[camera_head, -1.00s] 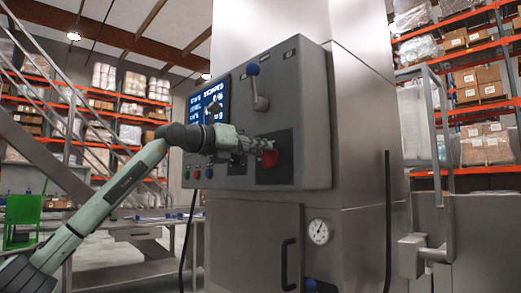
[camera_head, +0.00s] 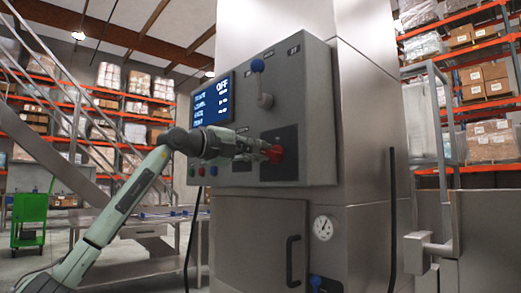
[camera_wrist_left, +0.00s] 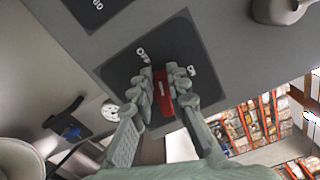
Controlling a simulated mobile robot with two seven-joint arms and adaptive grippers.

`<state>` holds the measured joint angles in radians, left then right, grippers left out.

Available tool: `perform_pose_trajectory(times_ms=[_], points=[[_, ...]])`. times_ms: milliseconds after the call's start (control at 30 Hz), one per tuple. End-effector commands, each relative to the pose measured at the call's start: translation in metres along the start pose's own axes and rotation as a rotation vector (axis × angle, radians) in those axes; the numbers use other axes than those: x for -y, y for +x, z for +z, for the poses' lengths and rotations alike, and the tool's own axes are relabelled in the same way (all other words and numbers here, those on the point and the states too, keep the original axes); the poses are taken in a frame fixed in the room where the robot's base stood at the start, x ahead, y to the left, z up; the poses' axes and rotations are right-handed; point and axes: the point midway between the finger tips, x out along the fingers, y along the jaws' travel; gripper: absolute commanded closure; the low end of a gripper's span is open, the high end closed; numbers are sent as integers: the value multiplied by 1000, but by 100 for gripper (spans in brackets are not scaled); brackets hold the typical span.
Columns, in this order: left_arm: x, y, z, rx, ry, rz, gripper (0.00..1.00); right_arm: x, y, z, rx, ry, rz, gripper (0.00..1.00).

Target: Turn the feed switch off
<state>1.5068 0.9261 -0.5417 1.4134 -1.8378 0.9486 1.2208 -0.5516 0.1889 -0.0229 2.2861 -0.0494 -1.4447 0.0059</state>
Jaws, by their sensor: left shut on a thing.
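The feed switch is a red rotary knob (camera_head: 274,154) on a dark square plate (camera_head: 284,166) at the lower right of the grey control panel. My left gripper (camera_head: 266,150) reaches it from the left and is shut on the knob. In the left wrist view the fingers (camera_wrist_left: 163,92) sit on both sides of the red knob (camera_wrist_left: 162,86), with white markings on the plate around it. The display (camera_head: 212,101) on the panel shows "OFF" at its top right. My right gripper is not in view.
A blue-balled lever (camera_head: 260,80) sits above the knob plate, and small push buttons (camera_head: 201,171) are at the panel's lower left. A cabinet door with a dark handle (camera_head: 291,262) and a round gauge (camera_head: 323,228) are below. A green cart (camera_head: 30,220) stands far left.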

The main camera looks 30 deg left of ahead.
Motion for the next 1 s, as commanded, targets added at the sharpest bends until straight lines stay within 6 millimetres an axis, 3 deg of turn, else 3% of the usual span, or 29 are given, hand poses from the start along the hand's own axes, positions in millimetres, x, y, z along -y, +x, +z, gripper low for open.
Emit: perform_pose_trajectory(times_ms=[433, 1000], points=[[-8, 0, -1, 0, -285, 1, 100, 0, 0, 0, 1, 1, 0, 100], [-9, 0, -2, 0, -353, 0, 100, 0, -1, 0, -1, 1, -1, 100]])
